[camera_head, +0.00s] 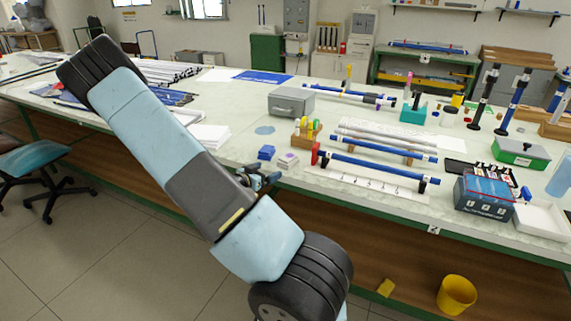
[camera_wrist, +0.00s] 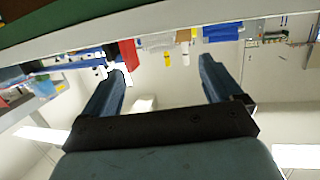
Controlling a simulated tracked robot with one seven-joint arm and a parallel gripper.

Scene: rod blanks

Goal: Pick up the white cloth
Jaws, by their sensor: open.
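A small folded white cloth (camera_head: 288,160) with a purplish tint appears to lie near the front edge of the bench, just right of a blue folded stack (camera_head: 266,152). In the wrist view, which is upside down, the pale cloth (camera_wrist: 160,41) is near the top middle, beside the blue stack (camera_wrist: 222,32). My gripper (camera_head: 266,180) is at the bench's front edge, near both and partly hidden by my arm. Its two fingers (camera_wrist: 162,72) are spread wide with nothing between them. It is apart from the cloth.
A wooden block of coloured handles (camera_head: 306,130) stands behind the cloth, and a red object (camera_head: 315,154) is close to its right. Blue rods (camera_head: 375,167) lie on supports farther right. A white stack (camera_head: 208,136) is to the left. A yellow bucket (camera_head: 456,294) stands below the bench.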

